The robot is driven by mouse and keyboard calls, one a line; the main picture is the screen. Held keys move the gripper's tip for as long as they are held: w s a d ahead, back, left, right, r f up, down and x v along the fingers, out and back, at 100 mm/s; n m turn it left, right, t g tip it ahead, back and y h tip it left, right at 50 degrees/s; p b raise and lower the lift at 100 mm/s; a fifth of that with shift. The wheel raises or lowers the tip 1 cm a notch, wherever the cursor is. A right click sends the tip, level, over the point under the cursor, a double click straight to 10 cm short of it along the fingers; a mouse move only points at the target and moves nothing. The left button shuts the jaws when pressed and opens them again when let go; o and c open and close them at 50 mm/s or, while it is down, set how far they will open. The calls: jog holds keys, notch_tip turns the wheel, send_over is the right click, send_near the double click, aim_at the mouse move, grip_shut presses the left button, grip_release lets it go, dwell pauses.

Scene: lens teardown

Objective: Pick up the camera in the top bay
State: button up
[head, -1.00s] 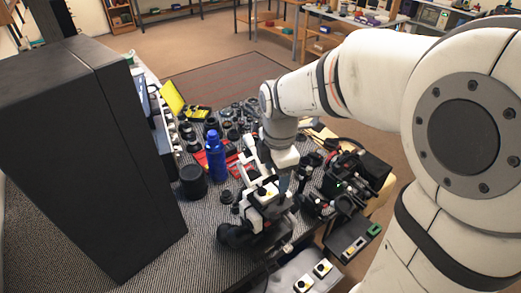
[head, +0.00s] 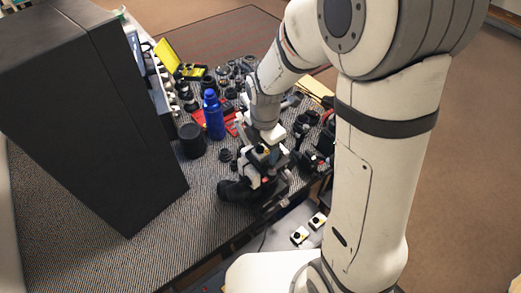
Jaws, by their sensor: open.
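My gripper (head: 264,158) hangs over the near right part of the table with its jaws open. It is above a dark camera-like body (head: 237,190) lying near the front edge. I cannot tell whether the jaws touch it or whether anything is between them. The fingertips are small and mixed with dark shapes. I cannot make out which thing is the top bay or which camera is in it.
A tall black cabinet (head: 90,110) stands at the left. A blue bottle (head: 213,116) and a black cylinder (head: 192,141) stand left of my gripper. Many lens parts crowd the back. The front left mat is clear.

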jog(key=shift+c, duration=0.4)
jog(key=c, duration=1)
